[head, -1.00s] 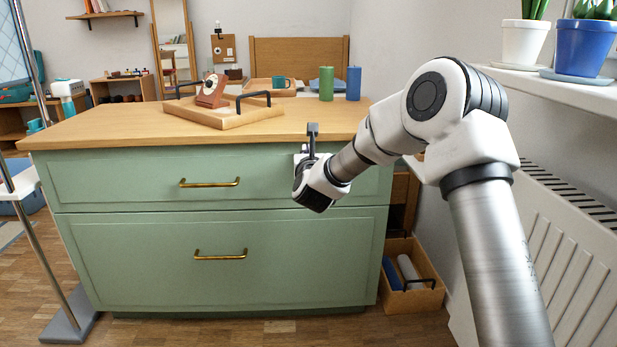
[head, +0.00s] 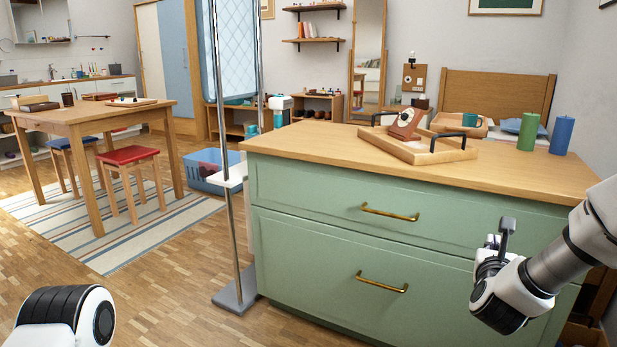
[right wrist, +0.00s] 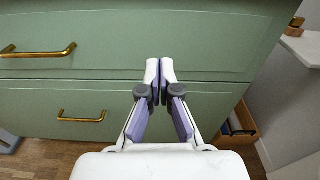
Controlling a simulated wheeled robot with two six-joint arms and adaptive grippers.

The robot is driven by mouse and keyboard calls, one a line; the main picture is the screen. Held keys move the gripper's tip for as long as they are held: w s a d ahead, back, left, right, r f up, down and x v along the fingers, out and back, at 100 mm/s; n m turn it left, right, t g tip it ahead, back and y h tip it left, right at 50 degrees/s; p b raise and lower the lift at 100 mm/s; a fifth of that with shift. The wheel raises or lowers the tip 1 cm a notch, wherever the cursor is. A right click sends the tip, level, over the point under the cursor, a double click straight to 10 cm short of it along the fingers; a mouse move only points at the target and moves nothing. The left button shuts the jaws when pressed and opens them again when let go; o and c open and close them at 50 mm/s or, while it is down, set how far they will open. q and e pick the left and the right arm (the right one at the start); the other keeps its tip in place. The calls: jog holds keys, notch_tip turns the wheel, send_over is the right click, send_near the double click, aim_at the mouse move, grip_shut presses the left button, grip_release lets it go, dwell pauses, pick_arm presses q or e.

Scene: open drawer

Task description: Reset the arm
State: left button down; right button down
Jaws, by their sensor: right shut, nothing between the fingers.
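My right gripper (head: 491,243) is in front of the green chest of drawers (head: 330,241), to the right of its brass handles. In the right wrist view the two fingers (right wrist: 160,72) are together with nothing between them, and green drawer fronts lie beyond. The upper brass handle (head: 390,212) and lower brass handle (head: 382,282) are on drawers that look closed. They also show at the left in the right wrist view. Part of my left arm shows at the lower left of the head view, but its gripper is out of frame.
On the wooden top stand a tray (head: 452,155) with black handles, a green cylinder (head: 528,132) and a blue cylinder (head: 562,136). A stand with a grey base (head: 238,297) is left of the chest. An open-topped wooden box (right wrist: 240,128) sits on the floor at right.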

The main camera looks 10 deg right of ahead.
jog(key=s+a+f+n+g+y+p, duration=0.1)
jog(key=s+a+f+n+g+y, duration=0.15)
jog(key=f, duration=0.85)
jog(key=s+a+f+n+g+y+p, duration=0.1)
jog(key=s+a+f+n+y, duration=0.2)
jog(key=f, duration=0.7)
jog(key=s+a+f+n+g+y, duration=0.2)
jog(key=s+a+f+n+g, duration=0.3)
jog(key=s+f+n, duration=0.55)
jog(key=s+a+f+n+g+y, duration=0.1)
jog(key=s+a+f+n+g, duration=0.2)
jog(key=s+a+f+n, duration=0.7)
jog(key=s+r+n+g+y, duration=0.1)
jog(key=s+r+n+g, duration=0.2)
jog(key=s+n, duration=0.95)
notch_tip(320, 180, up, 38)
jog(key=w+n+p, duration=0.3)
jog(key=p, duration=3.5)
jog(key=shift+d+p, duration=0.35)
jog(key=shift+d, duration=0.1)
